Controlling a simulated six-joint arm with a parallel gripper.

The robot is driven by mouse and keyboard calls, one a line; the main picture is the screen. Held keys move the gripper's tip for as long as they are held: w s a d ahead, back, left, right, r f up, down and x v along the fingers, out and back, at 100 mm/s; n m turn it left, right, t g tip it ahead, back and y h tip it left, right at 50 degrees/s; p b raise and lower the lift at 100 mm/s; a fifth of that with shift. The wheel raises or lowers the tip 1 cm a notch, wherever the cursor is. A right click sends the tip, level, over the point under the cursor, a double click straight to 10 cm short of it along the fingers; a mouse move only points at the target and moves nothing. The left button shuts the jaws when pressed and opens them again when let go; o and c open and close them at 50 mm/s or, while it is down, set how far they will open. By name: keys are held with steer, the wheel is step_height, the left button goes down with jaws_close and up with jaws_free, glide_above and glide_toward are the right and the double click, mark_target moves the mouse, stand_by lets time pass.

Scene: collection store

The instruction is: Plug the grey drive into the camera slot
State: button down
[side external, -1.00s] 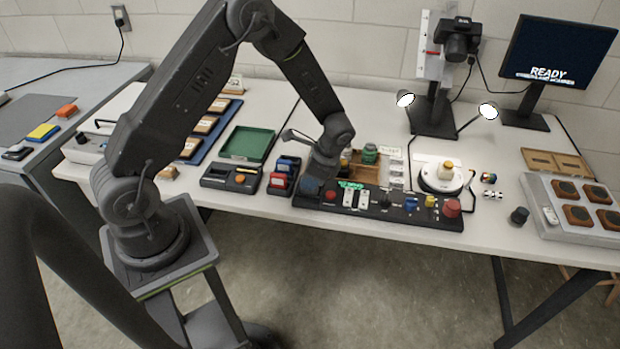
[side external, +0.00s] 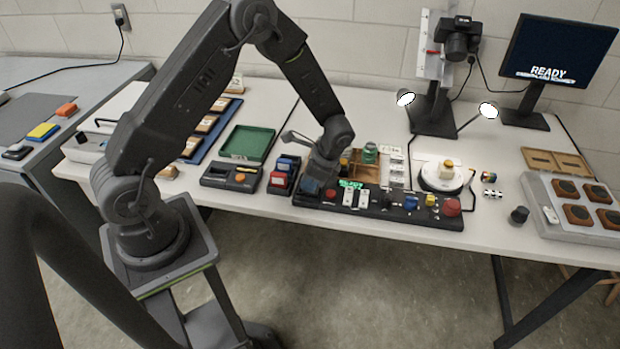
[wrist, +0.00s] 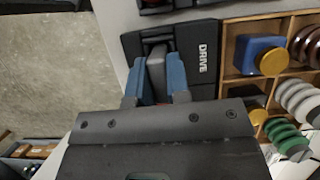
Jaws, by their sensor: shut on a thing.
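My gripper (wrist: 157,82) has blue fingers and is shut on the grey drive (wrist: 156,64), which sits between them in the wrist view. The far end of the drive lies over a dark block marked DRIVE (wrist: 203,45), lined up with the recess in it. I cannot tell how deep the drive is in the recess. In the side view my gripper (side external: 313,184) is low at the left end of the black control panel (side external: 425,217), and the drive is hidden there. No slot marked for the camera is readable. The camera (side external: 461,42) is on a stand at the back.
A rack with blue and red pieces (side external: 281,181) stands left of my gripper. A white turntable (side external: 440,178) is further right. The table front edge is near.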

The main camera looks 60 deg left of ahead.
steer(key=shift+f, duration=0.2)
steer(key=c, duration=1.4)
jaws_free()
steer(key=shift+v, duration=5.5)
